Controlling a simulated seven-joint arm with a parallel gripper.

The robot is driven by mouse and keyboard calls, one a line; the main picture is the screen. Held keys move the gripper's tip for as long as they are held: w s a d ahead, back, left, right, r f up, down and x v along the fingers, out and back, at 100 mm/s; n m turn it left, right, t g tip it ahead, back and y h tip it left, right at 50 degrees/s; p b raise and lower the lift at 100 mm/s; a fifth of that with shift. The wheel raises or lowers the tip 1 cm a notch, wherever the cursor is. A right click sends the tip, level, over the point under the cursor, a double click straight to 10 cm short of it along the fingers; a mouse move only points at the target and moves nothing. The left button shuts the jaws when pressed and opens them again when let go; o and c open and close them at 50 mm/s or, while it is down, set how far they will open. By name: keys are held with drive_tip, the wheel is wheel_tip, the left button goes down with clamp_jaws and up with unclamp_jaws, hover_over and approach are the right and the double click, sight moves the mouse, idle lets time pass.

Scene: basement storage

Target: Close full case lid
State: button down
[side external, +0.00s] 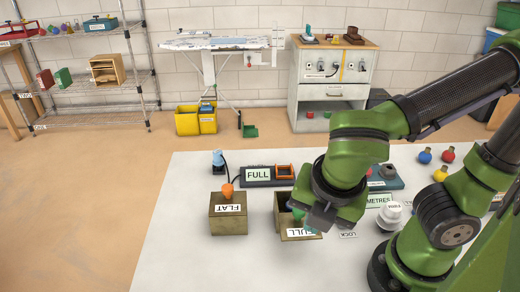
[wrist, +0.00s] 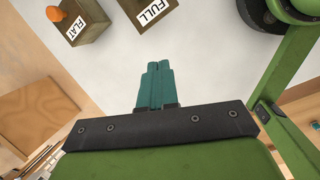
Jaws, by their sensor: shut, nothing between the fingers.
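The case also shows at the top edge of the wrist view (wrist: 127,8), cut off. My gripper (side external: 298,214) has its teal fingertips over the case in the side view. In the wrist view the fingers (wrist: 157,68) are together and empty.
The flat case (side external: 228,222), with an orange knob (side external: 228,190) on top, stands left of the full case. A white knob (side external: 390,214) stands right. The table's front left is clear.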

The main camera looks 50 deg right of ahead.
drive_tip(key=n, duration=0.4)
drive_tip(key=n+h, duration=0.1)
hover_over(302, 233)
drive_tip(key=s+a, duration=0.3)
drive_tip(key=f, duration=0.9)
drive_tip(key=shift+w+d, duration=0.15)
drive_tip(key=shift+d, duration=0.05)
drive_tip(key=shift+w+d+r, duration=0.2)
drive_tip(key=shift+w+d, duration=0.7)
drive_tip(key=shift+w, duration=0.05)
drive_tip(key=shift+w+d, duration=0.45)
drive_tip(key=shift+w, duration=0.05)
